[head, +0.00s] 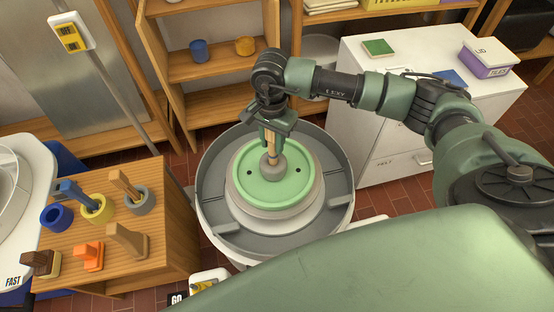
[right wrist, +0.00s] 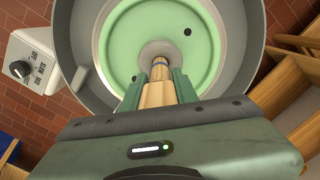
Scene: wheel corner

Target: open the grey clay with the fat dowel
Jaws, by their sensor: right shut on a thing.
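The grey clay (head: 273,168) is a small rounded lump at the middle of the pale green disc (head: 300,178) on the wheel. My right gripper (head: 270,137) is above it, shut on a light wooden dowel (head: 271,147) that stands about upright. In the right wrist view the dowel (right wrist: 157,92) sits between the two green fingers, and its far end meets the middle of the clay (right wrist: 161,48). How deep the end goes into the clay cannot be told. My left gripper is not in view.
The grey splash pan (head: 213,210) rings the disc. A wooden table (head: 170,230) at left holds colored rings and blocks, with a blue tool in the yellow ring (head: 97,209) and a wooden tool at the grey ring (head: 139,203). A white cabinet (head: 390,150) stands at right.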

